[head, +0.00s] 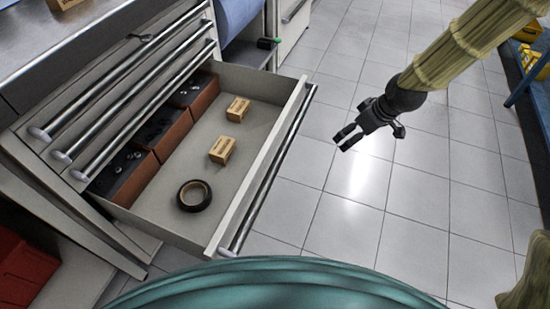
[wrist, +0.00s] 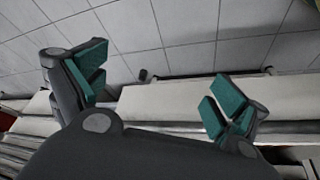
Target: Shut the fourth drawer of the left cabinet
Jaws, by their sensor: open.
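The left cabinet (head: 42,133) stands at the left of the head view. One drawer (head: 243,161) is pulled far out, below three shut drawers with bar handles. Its long bar handle (head: 270,180) runs along its front edge. My gripper (head: 352,134) hangs over the floor to the right of the drawer front, apart from the handle, and is open and empty. In the wrist view my gripper's green-padded fingers (wrist: 158,90) are spread, with a pale front and bar handle (wrist: 165,127) beyond them.
Inside the drawer lie a black tape roll (head: 194,195), two small cardboard boxes (head: 222,149) and brown bins (head: 172,135). A red box (head: 25,272) sits at lower left. Tiled floor (head: 340,220) is clear right of the drawer. A blue-framed rack (head: 530,75) stands far right.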

